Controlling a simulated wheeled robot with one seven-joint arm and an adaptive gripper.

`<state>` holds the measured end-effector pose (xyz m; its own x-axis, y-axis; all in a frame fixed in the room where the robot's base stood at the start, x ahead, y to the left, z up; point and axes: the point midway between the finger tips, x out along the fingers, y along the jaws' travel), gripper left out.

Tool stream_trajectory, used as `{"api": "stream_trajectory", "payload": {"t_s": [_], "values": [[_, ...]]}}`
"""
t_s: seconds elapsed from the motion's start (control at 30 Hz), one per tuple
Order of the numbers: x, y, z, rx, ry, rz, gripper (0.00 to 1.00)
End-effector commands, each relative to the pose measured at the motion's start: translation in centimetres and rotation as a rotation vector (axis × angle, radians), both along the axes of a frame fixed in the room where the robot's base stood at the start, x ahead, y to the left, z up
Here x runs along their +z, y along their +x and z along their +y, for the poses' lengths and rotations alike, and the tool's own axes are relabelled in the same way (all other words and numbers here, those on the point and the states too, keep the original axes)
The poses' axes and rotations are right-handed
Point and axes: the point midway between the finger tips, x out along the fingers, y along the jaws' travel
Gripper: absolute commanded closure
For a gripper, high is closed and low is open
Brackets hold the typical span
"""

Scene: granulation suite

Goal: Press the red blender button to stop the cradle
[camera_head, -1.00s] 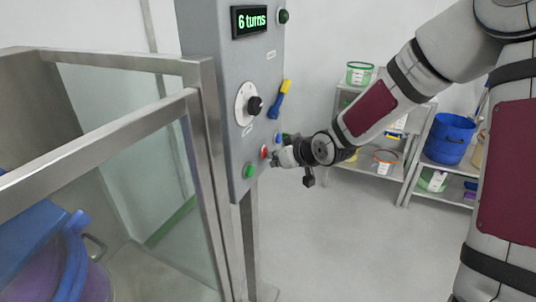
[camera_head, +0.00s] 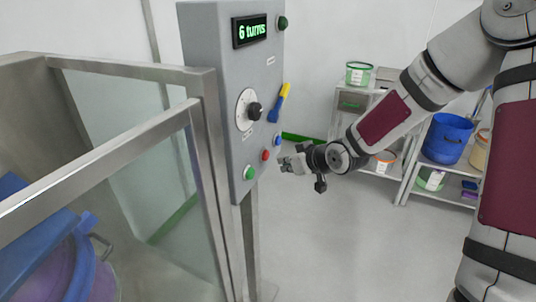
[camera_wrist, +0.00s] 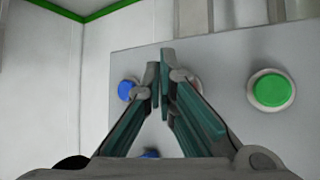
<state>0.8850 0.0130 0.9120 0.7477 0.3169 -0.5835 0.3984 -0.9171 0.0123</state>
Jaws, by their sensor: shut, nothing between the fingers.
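The red button (camera_head: 265,155) sits on the grey control panel (camera_head: 228,110), between a green button (camera_head: 249,173) and a blue button (camera_head: 277,139). My gripper (camera_head: 284,163) is shut and empty, to the right of the red button and apart from the panel. In the wrist view, my fingertips (camera_wrist: 160,70) come together in front of the panel, between the blue button (camera_wrist: 127,89) and the green button (camera_wrist: 271,90). The fingers mostly hide the red button there. The display (camera_head: 250,30) reads "6 turns". A blue frame (camera_head: 75,235) holds a purple drum at lower left.
A metal-framed clear guard (camera_head: 150,190) stands left of the panel. The panel also carries a black dial (camera_head: 254,111) and a yellow-and-blue handle (camera_head: 279,102). Shelves with tubs and a blue bucket (camera_head: 447,138) stand at the back right. The floor between is clear.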

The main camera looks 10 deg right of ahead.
Motion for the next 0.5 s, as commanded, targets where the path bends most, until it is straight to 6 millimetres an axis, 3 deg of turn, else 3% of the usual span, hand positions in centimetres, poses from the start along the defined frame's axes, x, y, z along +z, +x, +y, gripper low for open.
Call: {"api": "stream_trajectory", "payload": {"t_s": [0.3,0.5], "values": [[0.2,-1.8,-2.2,0.000,0.000,0.000,1.00],[0.1,-2.0,-2.7,0.000,0.000,-0.001,1.00]]}}
